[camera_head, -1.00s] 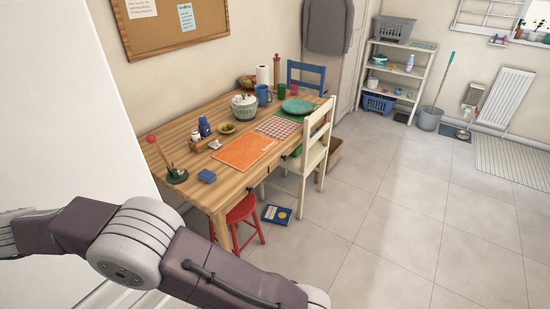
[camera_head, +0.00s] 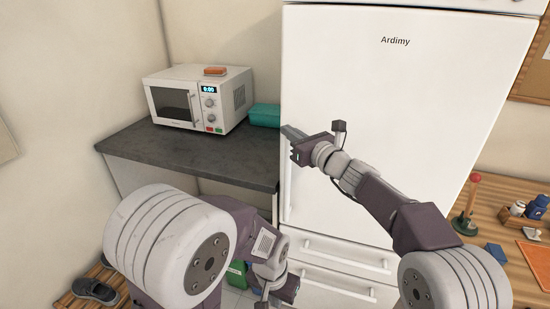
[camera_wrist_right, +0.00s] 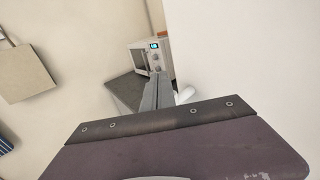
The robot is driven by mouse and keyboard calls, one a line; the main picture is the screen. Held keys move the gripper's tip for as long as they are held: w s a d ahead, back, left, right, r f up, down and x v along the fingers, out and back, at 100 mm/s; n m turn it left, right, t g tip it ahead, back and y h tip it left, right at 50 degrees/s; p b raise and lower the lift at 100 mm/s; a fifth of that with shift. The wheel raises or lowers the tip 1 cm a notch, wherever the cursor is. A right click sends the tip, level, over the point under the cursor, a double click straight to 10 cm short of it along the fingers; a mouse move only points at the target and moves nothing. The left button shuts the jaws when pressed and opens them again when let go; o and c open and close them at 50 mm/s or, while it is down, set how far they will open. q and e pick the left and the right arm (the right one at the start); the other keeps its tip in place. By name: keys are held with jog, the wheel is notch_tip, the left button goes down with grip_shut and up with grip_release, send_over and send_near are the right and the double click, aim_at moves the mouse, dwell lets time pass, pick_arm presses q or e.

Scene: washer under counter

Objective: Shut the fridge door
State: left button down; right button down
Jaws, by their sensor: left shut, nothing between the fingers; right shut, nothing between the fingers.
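The white fridge door (camera_head: 400,110), marked "Ardimy", fills the middle of the head view. It looks flush with the drawers below, and I see no gap along its visible edges. Its upright handle (camera_head: 287,190) is at the left edge. My right gripper (camera_head: 290,133) is shut and empty, in front of the door's left edge near the top of the handle; I cannot tell whether it touches. Its closed fingers also show in the right wrist view (camera_wrist_right: 158,92). My left gripper (camera_head: 268,300) is low, left of the fridge drawers, pointing down, shut and empty.
A dark counter (camera_head: 190,155) with a white microwave (camera_head: 198,98) and a teal box (camera_head: 265,115) stands left of the fridge. Fridge drawers (camera_head: 340,265) are below the door. A wooden table (camera_head: 500,195) is at right. Shoes (camera_head: 95,290) lie at lower left.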

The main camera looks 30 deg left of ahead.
jog(key=s+d+b, duration=0.1)
jog(key=s+b, duration=0.4)
jog(key=s, duration=0.4)
jog(key=shift+s+f, duration=0.2)
jog(key=shift+s, duration=0.1)
jog(key=shift+d, duration=0.1)
